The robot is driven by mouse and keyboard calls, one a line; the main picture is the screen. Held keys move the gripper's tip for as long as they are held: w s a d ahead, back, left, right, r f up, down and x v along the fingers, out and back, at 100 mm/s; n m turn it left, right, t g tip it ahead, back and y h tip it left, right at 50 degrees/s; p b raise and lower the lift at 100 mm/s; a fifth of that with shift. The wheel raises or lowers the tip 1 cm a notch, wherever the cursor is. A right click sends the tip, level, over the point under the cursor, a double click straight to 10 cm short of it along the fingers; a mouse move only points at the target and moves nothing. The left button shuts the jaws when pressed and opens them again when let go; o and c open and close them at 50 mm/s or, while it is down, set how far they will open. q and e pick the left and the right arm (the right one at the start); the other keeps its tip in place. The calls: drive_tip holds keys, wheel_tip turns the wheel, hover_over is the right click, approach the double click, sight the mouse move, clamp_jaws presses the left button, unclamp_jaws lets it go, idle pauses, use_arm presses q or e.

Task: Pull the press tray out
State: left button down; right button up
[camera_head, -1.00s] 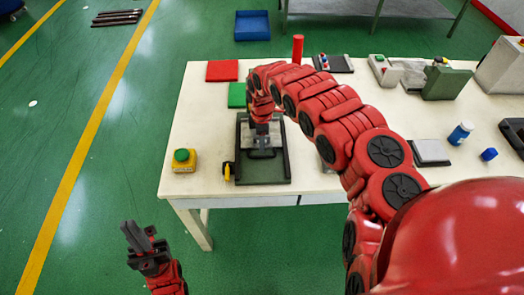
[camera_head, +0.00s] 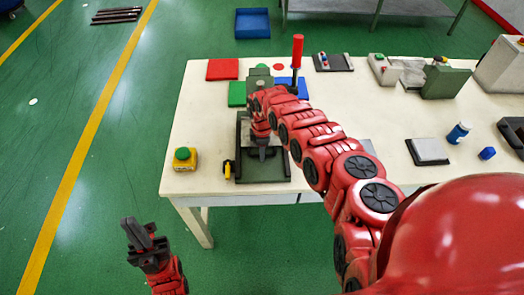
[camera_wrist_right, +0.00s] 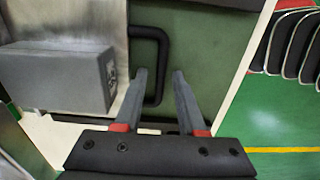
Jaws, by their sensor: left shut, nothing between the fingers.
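The press tray is a green plate with a black loop handle (camera_wrist_right: 162,62), seen in the right wrist view; its bare green surface (camera_wrist_right: 208,45) lies beside the handle. In the head view the green plate (camera_head: 262,173) sits in a dark frame near the table's front edge, partly hidden by my right arm. My right gripper (camera_wrist_right: 160,75) is open, its fingertips on either side of the handle's long bar; I cannot tell whether they touch it. My left gripper (camera_head: 140,236) is shut and empty, off the table at the lower left.
A grey block (camera_wrist_right: 60,78) stands left of the handle. A yellow box with a green button (camera_head: 184,158) is on the table's left side. Red (camera_head: 222,70) and green (camera_head: 237,94) squares lie behind the frame.

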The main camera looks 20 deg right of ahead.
clamp_jaws()
idle(1.2)
